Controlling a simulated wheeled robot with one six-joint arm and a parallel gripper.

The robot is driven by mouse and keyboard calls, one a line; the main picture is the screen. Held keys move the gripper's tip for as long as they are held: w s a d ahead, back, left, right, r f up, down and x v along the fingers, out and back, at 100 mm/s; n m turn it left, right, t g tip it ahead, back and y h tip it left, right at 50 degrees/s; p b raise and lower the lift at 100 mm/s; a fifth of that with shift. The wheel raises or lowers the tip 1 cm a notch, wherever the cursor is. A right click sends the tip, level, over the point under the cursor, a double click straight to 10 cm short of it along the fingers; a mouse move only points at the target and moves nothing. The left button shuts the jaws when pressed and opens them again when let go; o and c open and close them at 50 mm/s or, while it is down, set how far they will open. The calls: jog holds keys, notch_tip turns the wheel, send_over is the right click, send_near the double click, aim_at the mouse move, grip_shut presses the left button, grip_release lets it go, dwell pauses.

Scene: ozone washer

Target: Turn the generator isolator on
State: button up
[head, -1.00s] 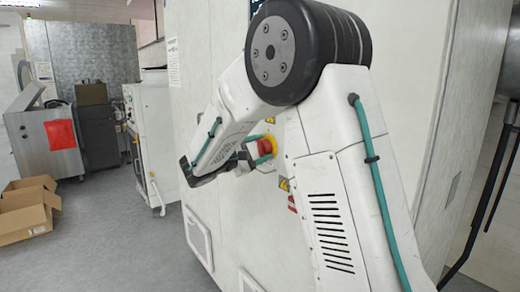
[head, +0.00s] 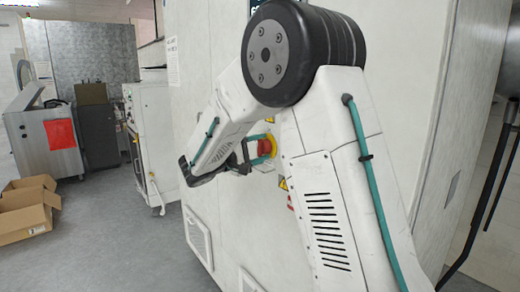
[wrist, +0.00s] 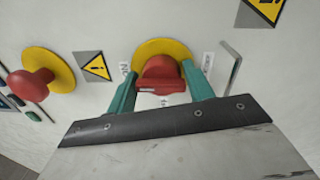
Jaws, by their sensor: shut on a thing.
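The generator isolator appears to be the red knob (wrist: 158,72) on a yellow round plate (wrist: 163,46) on the white cabinet wall. In the wrist view the teal fingers of my gripper (wrist: 161,80) stand on either side of the red knob, shut on it. A small white mark shows on the knob's near face. White labels beside the plate are partly hidden by the fingers, and I cannot read them fully. In the head view the red knob (head: 264,147) shows small beside my gripper (head: 258,153), partly hidden by my arm.
A red mushroom button (wrist: 30,84) on a yellow disc sits left of the isolator in the wrist view. A metal bracket (wrist: 229,68) stands out close on the right. A cardboard box (head: 27,212) lies on the floor at left. Grey floor between box and cabinet is clear.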

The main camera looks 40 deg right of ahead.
jog(key=shift+s+f, duration=0.1)
jog(key=shift+f, duration=0.25)
jog(key=o, duration=0.8)
jog(key=shift+c, duration=0.2)
jog(key=shift+r, duration=0.15)
jog(key=a, duration=0.7)
jog(key=shift+a+f, duration=0.3)
jog(key=shift+a, duration=0.05)
jog(key=shift+s, duration=0.1)
